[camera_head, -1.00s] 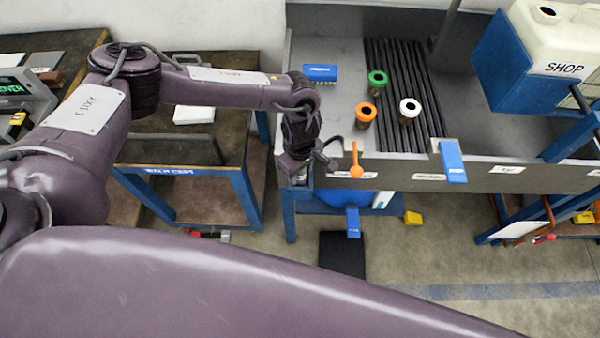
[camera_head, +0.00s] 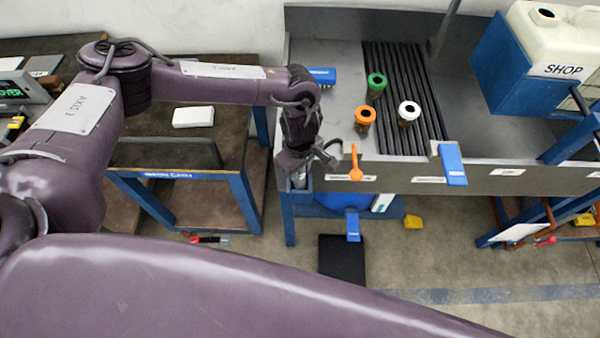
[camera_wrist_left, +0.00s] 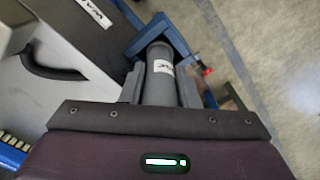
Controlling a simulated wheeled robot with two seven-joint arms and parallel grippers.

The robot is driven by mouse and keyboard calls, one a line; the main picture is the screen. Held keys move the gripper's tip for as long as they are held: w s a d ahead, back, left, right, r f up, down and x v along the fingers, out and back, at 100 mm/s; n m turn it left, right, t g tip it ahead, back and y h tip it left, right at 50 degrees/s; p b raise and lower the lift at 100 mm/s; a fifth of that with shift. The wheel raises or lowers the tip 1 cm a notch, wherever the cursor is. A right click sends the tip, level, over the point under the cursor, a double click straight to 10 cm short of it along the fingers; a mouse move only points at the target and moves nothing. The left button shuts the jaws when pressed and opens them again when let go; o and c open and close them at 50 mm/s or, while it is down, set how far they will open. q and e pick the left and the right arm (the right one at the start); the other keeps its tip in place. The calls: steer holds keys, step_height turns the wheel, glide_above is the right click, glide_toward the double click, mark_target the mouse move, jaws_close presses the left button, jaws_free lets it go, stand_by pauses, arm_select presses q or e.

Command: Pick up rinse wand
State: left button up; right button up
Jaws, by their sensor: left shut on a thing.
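The rinse wand appears to be the grey cylinder with a white label (camera_wrist_left: 160,75) in the left wrist view. It sits in a blue bracket (camera_wrist_left: 172,34) at the corner of the wash basin. My left gripper (camera_head: 299,178) is at the basin's front left corner, pointing down. In the left wrist view its two grey fingers (camera_wrist_left: 161,88) are shut on the cylinder, one on each side. The lower part of the wand is hidden by the bracket. In the head view the gripper hides most of the wand. My right gripper is not in view.
The grey basin (camera_head: 500,177) holds green (camera_head: 376,84), orange (camera_head: 365,117) and white-topped (camera_head: 409,112) bottles and a blue brush (camera_head: 322,75). An orange tool (camera_head: 355,165) and a blue clip (camera_head: 452,165) hang on its front edge. A brown-topped bench (camera_head: 160,155) stands left.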

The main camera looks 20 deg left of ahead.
arm_select(q)
step_height(320, 180, up, 10)
steer(key=shift+f+b, duration=0.2)
steer(key=shift+b, duration=1)
step_height(320, 180, up, 10)
steer(key=p, duration=0.2)
steer(key=shift+f, duration=0.15)
steer(key=shift+f+b, duration=0.35)
steer(key=shift+f, duration=0.2)
steer(key=shift+w, duration=0.2)
